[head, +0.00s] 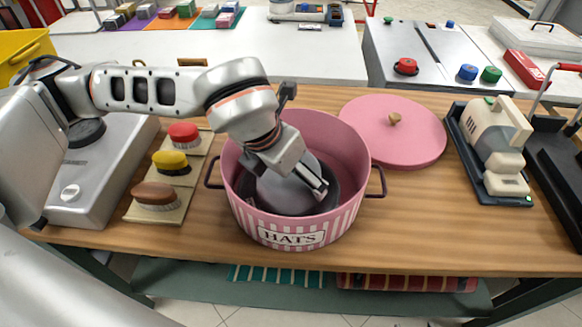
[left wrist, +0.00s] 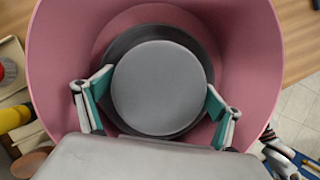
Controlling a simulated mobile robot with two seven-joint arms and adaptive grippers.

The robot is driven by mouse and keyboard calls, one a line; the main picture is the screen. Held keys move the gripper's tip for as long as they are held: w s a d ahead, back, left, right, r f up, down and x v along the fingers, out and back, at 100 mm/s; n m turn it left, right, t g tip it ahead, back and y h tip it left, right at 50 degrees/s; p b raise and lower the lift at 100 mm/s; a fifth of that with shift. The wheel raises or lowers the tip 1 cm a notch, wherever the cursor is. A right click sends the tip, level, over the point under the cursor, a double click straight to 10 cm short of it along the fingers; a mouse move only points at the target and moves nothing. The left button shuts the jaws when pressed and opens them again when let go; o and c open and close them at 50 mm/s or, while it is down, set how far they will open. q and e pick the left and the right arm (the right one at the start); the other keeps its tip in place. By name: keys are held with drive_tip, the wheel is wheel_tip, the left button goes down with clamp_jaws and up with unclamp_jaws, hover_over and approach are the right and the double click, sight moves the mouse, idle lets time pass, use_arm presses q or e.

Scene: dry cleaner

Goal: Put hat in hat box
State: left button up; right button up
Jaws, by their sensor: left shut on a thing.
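The hat box is a round pink tub with striped sides, a HATS label and dark side handles (head: 250,222). It stands open on the wooden counter. The grey hat (head: 278,192) is inside it, its flat round crown (left wrist: 162,88) facing up and its darker brim around it. My left gripper (head: 318,187) reaches down into the box from above and is shut on the hat. In the left wrist view its teal-padded fingers (left wrist: 157,103) are on both sides of the crown. Whether the brim touches the box floor is unclear.
The pink lid (head: 405,135) with a knob lies flat behind and right of the box. Several brushes (head: 157,195) stand on trays to the left. A beige machine (head: 490,145) stands at the right. Bare counter (head: 410,220) lies right of the box.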

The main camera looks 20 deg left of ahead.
use_arm(q)
drive_tip(key=o, duration=0.9)
drive_tip(key=v, duration=1.2)
